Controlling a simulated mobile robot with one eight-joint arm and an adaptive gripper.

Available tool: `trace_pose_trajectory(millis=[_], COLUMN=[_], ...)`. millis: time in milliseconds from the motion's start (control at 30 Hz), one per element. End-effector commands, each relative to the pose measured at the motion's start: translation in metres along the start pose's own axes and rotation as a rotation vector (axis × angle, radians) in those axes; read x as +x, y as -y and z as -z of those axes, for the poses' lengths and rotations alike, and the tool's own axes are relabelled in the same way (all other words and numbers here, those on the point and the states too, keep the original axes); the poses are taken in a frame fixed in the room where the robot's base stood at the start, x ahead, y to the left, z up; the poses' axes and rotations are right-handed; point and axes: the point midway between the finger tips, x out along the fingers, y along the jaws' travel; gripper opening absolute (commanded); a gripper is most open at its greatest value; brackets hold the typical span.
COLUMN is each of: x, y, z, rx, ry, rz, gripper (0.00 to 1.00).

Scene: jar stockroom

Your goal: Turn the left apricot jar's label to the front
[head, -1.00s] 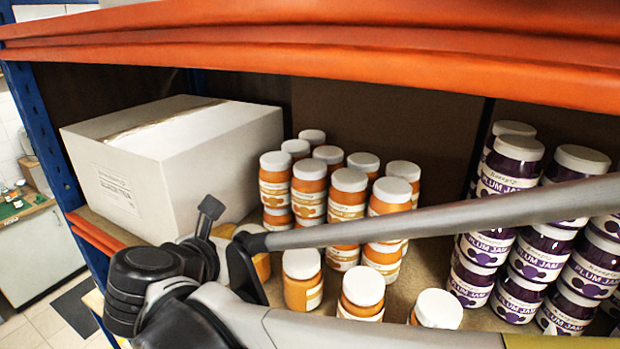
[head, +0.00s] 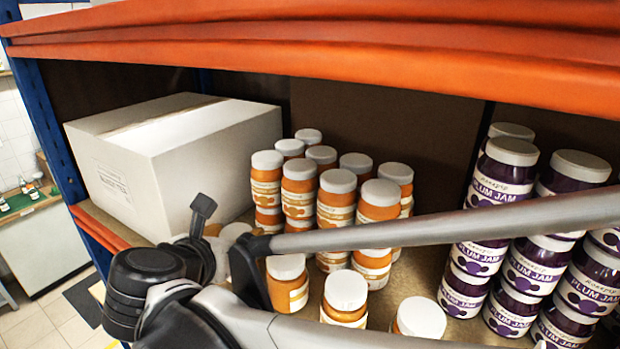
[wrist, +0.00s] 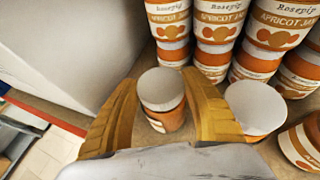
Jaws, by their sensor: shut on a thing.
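The left apricot jar (wrist: 163,102), with a white lid and orange body, stands between the two yellow fingers of my gripper (wrist: 160,84) in the wrist view. The gripper is shut on it, a finger on each side. A strip of pale label shows low on its near side; its print cannot be read. In the head view my arm hides most of this jar. A second apricot jar (wrist: 257,108) stands just right of the right finger; it also shows in the head view (head: 287,283), its label partly turned to the right.
Stacked apricot jars (head: 338,200) stand behind, labels facing forward. A large white box (head: 175,150) is close on the left. More single jars (head: 345,298) stand to the right, then stacked plum jam jars (head: 500,200). An orange shelf beam (head: 320,55) crosses above.

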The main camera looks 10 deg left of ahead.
Motion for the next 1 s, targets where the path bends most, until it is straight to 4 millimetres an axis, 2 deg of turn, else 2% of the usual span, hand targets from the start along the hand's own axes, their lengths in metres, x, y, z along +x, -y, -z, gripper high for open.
trace_pose_trajectory(millis=[867,900,933,1000], x=[0.0022,0.0022,0.0022,0.0022], y=[0.0003,0.0003,0.0003,0.0002], z=[0.0048,0.0048,0.0048,0.0048], rx=[0.000,0.000,0.000,0.000], ry=[-0.001,-0.001,-0.001,0.000], rz=[0.001,0.001,0.001,0.001], gripper=[0.13,0.66,0.75,0.79])
